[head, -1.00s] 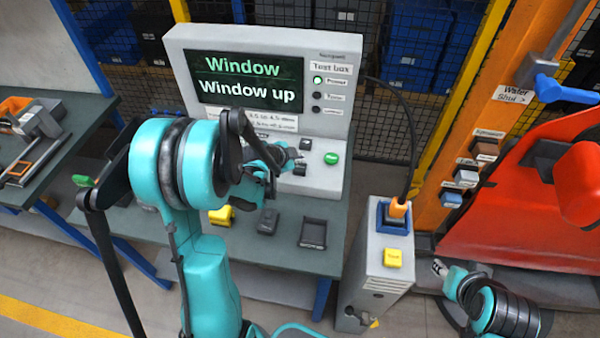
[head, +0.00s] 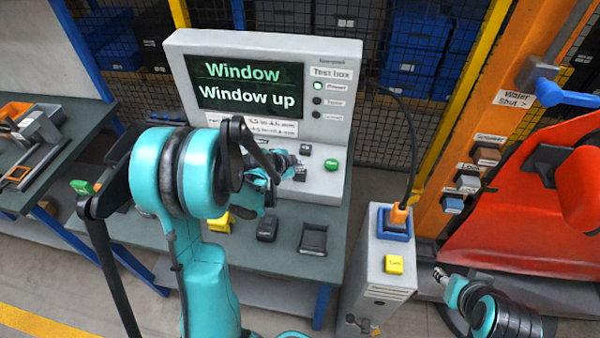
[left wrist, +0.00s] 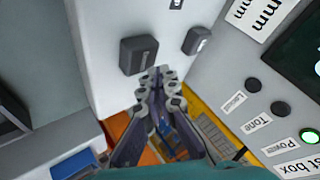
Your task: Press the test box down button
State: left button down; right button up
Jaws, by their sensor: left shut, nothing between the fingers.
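The test box (head: 345,110) stands upright on the bench. Its lit screen (head: 247,85) reads "Window" and "Window up", and the Power lamp glows green. Its lower panel bears a green button (head: 332,164) and dark buttons. One dark button (head: 300,173) is beside my left fingertips, and another (head: 305,149) is just above them. My left gripper (head: 290,164) is shut and empty at this panel. In the left wrist view its fingertips (left wrist: 158,76) are close to a dark button (left wrist: 138,55); I cannot tell whether they touch. The button labels are unreadable. My right gripper (head: 440,273) is small at lower right.
On the bench are a yellow block (head: 220,222), a dark device (head: 267,228) and an empty black tray (head: 313,239). A grey cabinet (head: 376,268) with a plugged cable stands to the right. A red panel (head: 530,225) is farther right.

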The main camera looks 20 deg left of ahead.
pick_arm(q)
jog(key=shift+f, duration=0.1)
dwell(0.5)
jog(key=shift+f+b, duration=0.35)
jog(key=shift+b, duration=0.15)
